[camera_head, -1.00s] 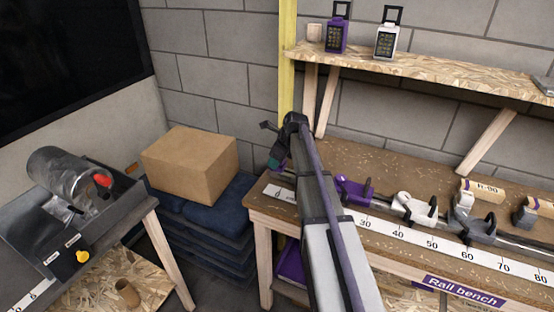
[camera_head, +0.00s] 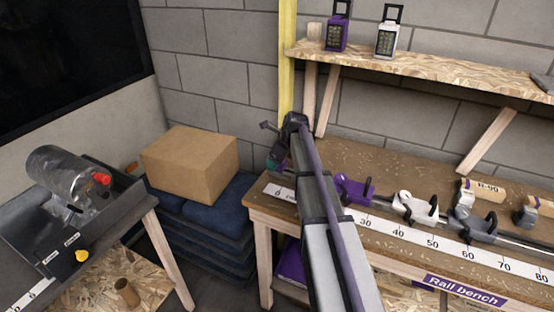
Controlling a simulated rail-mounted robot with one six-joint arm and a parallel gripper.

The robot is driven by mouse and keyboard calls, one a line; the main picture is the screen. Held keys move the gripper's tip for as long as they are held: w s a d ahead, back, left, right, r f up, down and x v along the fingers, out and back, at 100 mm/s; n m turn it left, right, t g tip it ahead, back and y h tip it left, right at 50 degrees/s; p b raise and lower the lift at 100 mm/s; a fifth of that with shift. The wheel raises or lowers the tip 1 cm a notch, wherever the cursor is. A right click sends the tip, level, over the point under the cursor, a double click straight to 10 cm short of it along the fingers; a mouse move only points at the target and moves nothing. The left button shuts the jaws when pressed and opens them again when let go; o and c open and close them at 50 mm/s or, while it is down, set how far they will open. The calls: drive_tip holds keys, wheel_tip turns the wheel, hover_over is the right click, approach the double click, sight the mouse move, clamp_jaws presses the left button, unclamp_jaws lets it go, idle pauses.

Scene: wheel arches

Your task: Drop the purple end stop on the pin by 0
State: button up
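My gripper (camera_head: 276,160) is at the left end of the rail bench, above the scale's 0 mark (camera_head: 279,191). My own arm hides much of it, so its fingers cannot be made out. Small teal and purple patches show at the gripper; I cannot tell whether the purple is the end stop. The pin by 0 cannot be made out. A purple, two-pronged rail piece (camera_head: 353,189) sits on the rail just right of my arm, near the 30 mark.
A white rail piece (camera_head: 415,206) and a grey one (camera_head: 474,226) stand further right on the rail bench (camera_head: 400,165). Wooden cylinders lie behind them. A cardboard box (camera_head: 190,163) sits left on dark blue stacked material. A shelf with two lanterns is above.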

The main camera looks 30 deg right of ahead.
drive_tip(key=shift+r, duration=0.1)
drive_tip(key=p+v, duration=1)
drive_tip(key=shift+r, duration=0.3)
drive_tip(key=shift+s+d, duration=0.1)
